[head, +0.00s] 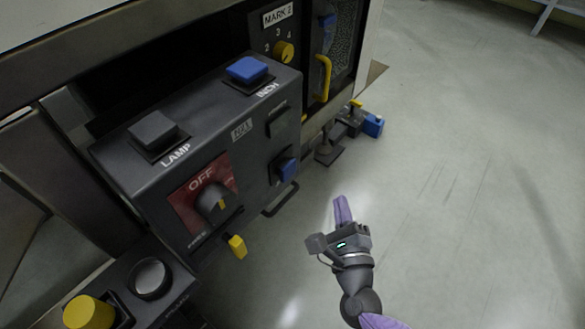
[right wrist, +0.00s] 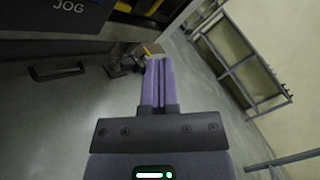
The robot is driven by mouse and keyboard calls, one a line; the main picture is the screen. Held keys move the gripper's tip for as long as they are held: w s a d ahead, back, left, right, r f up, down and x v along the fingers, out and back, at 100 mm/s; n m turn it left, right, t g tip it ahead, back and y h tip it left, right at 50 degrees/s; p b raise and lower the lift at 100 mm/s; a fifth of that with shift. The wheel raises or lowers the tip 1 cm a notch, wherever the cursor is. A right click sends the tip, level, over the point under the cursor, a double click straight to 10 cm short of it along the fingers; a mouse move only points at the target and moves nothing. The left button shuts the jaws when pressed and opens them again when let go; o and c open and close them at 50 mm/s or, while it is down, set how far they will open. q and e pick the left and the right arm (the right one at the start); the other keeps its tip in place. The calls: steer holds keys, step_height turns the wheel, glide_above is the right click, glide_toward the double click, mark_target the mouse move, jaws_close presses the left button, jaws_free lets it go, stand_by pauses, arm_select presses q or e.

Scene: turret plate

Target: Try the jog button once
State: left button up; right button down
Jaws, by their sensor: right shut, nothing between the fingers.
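A white JOG label (right wrist: 69,5) shows on the dark panel at the top left of the right wrist view; its button is cut off there. In the head view a blue button (head: 286,170) sits on the right part of the control box's front face; I cannot read a label by it. Another blue button (head: 248,69), labelled INCH, is on the top face. My right gripper (head: 342,208) is shut and empty, out in front of the box and apart from it. Its purple fingers (right wrist: 158,82) lie together in the wrist view. My left gripper is not in view.
The control box (head: 128,178) also carries a grey LAMP button (head: 153,132), an OFF knob (head: 214,203) and a yellow piece (head: 237,246). A yellow button (head: 88,311) is at bottom left. A dark loop handle (head: 281,202) sticks out below the box. Open floor lies right.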

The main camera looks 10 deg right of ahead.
mark_target(288, 170)
steer(key=w+a+b, duration=0.1)
steer(key=w+a, duration=0.4)
steer(key=w, duration=0.2)
steer(key=shift+a+b, duration=0.2)
steer(key=shift+b, duration=0.1)
stand_by(0.3)
stand_by(0.4)
stand_by(0.3)
stand_by(0.7)
